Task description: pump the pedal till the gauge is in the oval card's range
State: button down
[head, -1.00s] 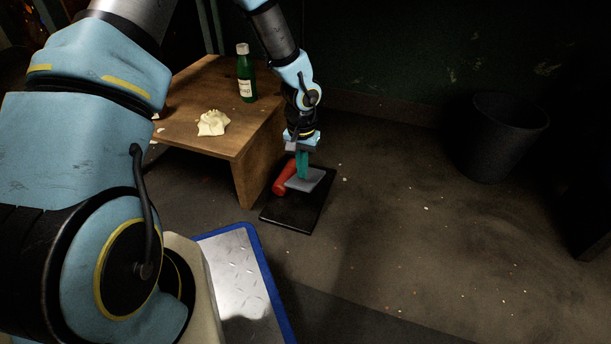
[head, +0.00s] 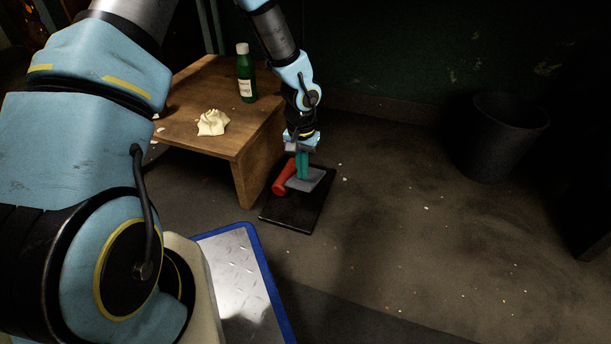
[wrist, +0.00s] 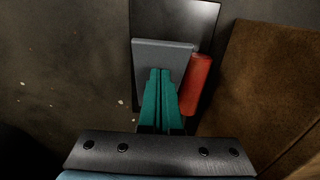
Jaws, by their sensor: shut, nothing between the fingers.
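The foot pump stands on the floor beside the wooden table. It has a black base plate (head: 290,213), a grey pedal (head: 310,182) and a red cylinder (head: 284,178). In the wrist view the pedal (wrist: 170,52) lies under the fingertips, with the red cylinder (wrist: 196,85) to its right. My gripper (head: 303,176) has teal fingers, shut and empty, pointing down at the pedal. It also shows in the wrist view (wrist: 160,75). The tips appear at or just above the pedal's surface; I cannot tell if they touch. No gauge or oval card can be made out.
The wooden table (head: 205,130) carries a green bottle (head: 246,75) and a crumpled cream cloth (head: 212,122). A dark bin (head: 505,138) stands at the right by the wall. The floor between the pump and the bin is mostly clear, with small scattered bits.

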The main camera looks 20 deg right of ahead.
aim_at(302, 181)
jog(key=shift+f+b, duration=1.75)
jog(key=shift+f, duration=1.5)
notch_tip(302, 181, up, 5)
jog(key=p, duration=0.4)
jog(key=shift+p, duration=0.4)
jog(key=shift+f, duration=0.15)
